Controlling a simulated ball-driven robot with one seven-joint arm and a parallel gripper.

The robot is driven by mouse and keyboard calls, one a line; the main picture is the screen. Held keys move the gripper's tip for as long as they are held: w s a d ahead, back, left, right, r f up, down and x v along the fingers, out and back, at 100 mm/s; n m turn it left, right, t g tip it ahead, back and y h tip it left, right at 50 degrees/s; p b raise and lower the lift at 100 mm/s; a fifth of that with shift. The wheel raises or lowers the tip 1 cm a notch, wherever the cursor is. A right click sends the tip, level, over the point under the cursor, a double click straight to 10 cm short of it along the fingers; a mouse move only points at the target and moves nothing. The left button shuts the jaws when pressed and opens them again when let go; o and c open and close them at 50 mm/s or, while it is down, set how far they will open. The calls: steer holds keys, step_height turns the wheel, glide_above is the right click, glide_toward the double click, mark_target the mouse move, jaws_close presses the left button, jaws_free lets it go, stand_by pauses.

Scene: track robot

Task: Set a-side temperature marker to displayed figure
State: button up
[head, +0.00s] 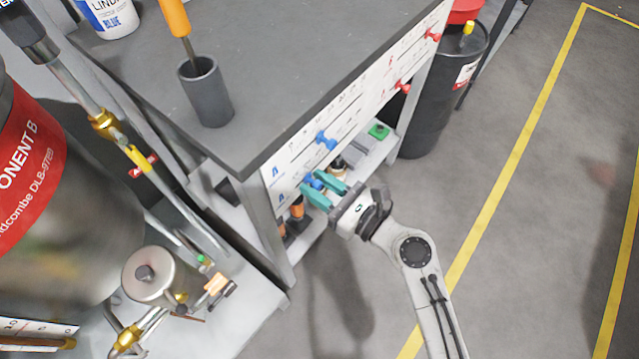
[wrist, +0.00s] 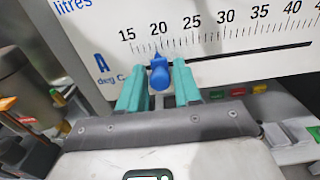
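The A-side temperature marker is a blue knob (wrist: 160,74) on a slot under a "deg C" scale on the white panel (wrist: 225,60). Its pointed top sits just under the scale, close to the 20 mark. My gripper (wrist: 159,88) has teal fingers, open, one on each side of the knob, with a visible gap on both sides. In the head view my gripper (head: 325,190) reaches the lower left of the panel (head: 350,112), and the blue knob (head: 313,183) shows partly between the fingers. I see no readable displayed figure.
Another blue marker (head: 326,140) sits on a slot above, and red markers (head: 402,86) sit farther right. A grey bench top (head: 290,60) overhangs the panel. A shelf below holds several coloured items. A black drum (head: 435,100) stands at right; open floor lies beyond my arm.

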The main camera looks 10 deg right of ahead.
mark_target(318, 164)
jaws_close()
steer(key=shift+d, duration=0.1)
steer(key=w+d, duration=0.2)
steer(key=w, duration=0.1)
steer(key=shift+d, duration=0.35)
steer(key=shift+s, duration=0.1)
steer(key=shift+o, duration=1.5)
jaws_free()
